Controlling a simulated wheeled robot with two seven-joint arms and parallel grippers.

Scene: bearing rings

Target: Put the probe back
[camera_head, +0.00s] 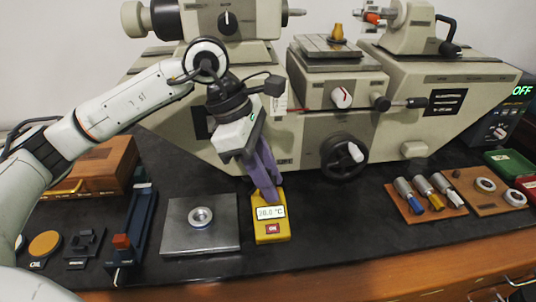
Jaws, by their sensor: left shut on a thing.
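The probe appears to be the yellow handheld unit (270,228) with a small temperature display and a red button, at the front middle of the dark bench. My left gripper (267,188) reaches down from above, its purple fingers shut at the upper end of the yellow unit. The fingers hide part of that end. I cannot tell whether the unit rests on the bench or hangs just above it. My right gripper is not in view.
A grey metal plate (180,238) with a bearing ring (201,217) lies just left of the unit. The large measuring machine (440,85) stands behind. A blue stand (135,225) is at left. Orange trays (412,207) hold tools and rings at right. Bench between is clear.

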